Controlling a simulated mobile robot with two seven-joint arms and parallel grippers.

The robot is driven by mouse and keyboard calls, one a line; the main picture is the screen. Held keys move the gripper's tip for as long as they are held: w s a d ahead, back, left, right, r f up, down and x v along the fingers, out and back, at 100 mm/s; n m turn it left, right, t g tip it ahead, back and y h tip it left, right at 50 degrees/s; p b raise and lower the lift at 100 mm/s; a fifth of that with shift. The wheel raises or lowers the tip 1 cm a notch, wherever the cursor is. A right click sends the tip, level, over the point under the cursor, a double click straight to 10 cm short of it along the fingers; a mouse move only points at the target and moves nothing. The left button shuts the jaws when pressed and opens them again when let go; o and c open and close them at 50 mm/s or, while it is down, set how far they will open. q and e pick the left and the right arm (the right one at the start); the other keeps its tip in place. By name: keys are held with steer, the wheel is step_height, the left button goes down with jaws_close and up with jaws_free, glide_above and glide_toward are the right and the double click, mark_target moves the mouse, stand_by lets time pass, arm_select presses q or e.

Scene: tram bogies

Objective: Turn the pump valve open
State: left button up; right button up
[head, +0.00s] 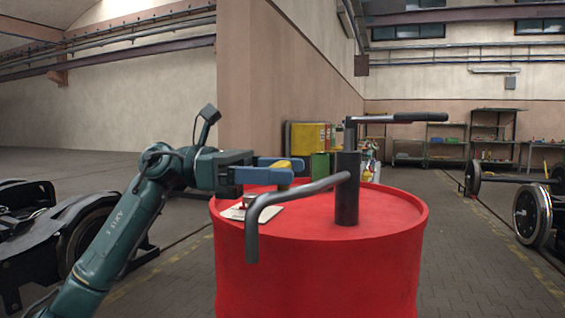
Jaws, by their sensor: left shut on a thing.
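A black hand pump (347,190) stands upright on top of a red drum (320,270). Its curved spout (300,190) reaches left and bends down over the drum's front edge. Its crank handle (405,118) points right at the top. My left gripper (287,170), with blue fingers, is above the left part of the drum lid, behind the spout. It is shut on a small yellow part (291,163). Whether this part is the pump valve and joins the pump I cannot tell, as the fingers hide much of it. My right gripper is not in view.
A light flat piece with a small red item (250,205) lies on the drum lid below my gripper. A dark bogie (60,235) stands at the left and wheelsets (532,215) at the right. Shelves (490,140) line the back wall. The floor beside the drum is clear.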

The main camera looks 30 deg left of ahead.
arm_select(q)
steer(key=shift+s+a+m+g+h+p, duration=0.15)
steer(key=shift+m+g+h+p, duration=0.5)
steer(key=shift+g, duration=0.75)
steer(key=o, duration=1.4)
steer(key=shift+a, duration=0.1)
steer(key=b+v, duration=0.1)
steer(key=v, duration=1.2)
steer(key=shift+r, duration=0.2)
